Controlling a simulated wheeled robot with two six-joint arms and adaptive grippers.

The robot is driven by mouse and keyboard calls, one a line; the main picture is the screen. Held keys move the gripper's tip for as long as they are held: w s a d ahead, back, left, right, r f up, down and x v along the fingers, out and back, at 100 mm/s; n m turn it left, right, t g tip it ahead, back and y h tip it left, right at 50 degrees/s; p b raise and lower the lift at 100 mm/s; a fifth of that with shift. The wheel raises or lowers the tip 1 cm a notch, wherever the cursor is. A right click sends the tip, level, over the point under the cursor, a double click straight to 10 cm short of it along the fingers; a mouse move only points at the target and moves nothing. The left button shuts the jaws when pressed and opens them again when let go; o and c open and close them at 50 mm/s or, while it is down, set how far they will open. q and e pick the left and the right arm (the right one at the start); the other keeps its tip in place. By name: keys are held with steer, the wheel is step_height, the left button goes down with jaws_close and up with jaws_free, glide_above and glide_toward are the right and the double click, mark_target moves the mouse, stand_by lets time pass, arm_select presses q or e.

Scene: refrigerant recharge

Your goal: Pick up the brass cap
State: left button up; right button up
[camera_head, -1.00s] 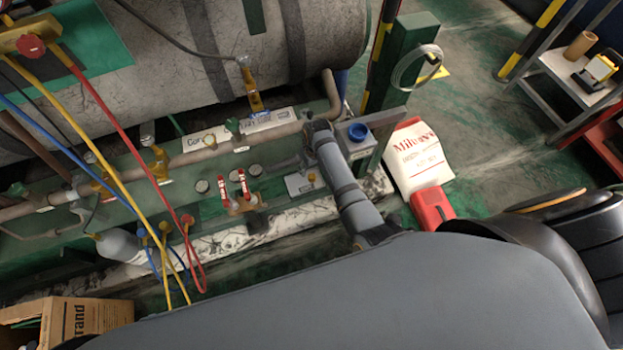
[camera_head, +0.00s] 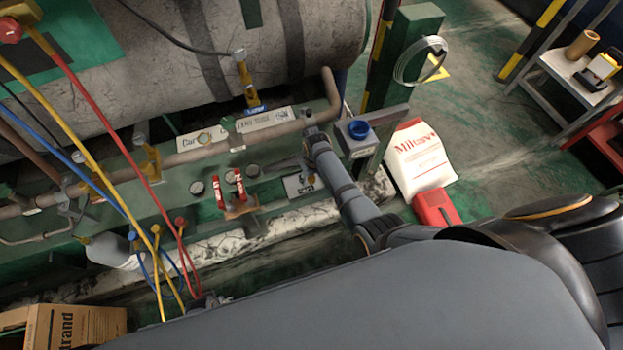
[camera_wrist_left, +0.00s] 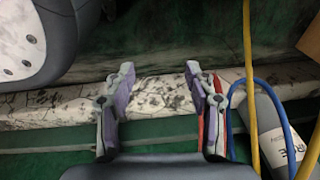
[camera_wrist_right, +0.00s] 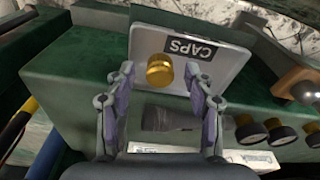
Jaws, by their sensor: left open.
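The brass cap (camera_wrist_right: 160,70) is a small gold knurled cylinder standing on a grey tray labelled CAPS (camera_wrist_right: 212,65). My right gripper (camera_wrist_right: 161,75) is open over the tray's edge. In the right wrist view the cap appears between its fingertips, with clear gaps at both sides; I cannot tell the height left between them. In the head view the right arm reaches over the green bench, and its gripper mostly hides the cap and part of the tray (camera_head: 293,188). My left gripper (camera_wrist_left: 160,70) is open and empty above the white stone strip, beside the hoses.
Gauges (camera_wrist_right: 262,130) and red-handled valves (camera_head: 228,190) stand beside the tray. Yellow, red and blue hoses (camera_head: 100,170) hang at the left, near a grey bottle (camera_head: 108,250). A large tank (camera_head: 290,60) lies behind.

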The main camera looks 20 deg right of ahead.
jaws_close()
steer(key=shift+r, duration=0.1)
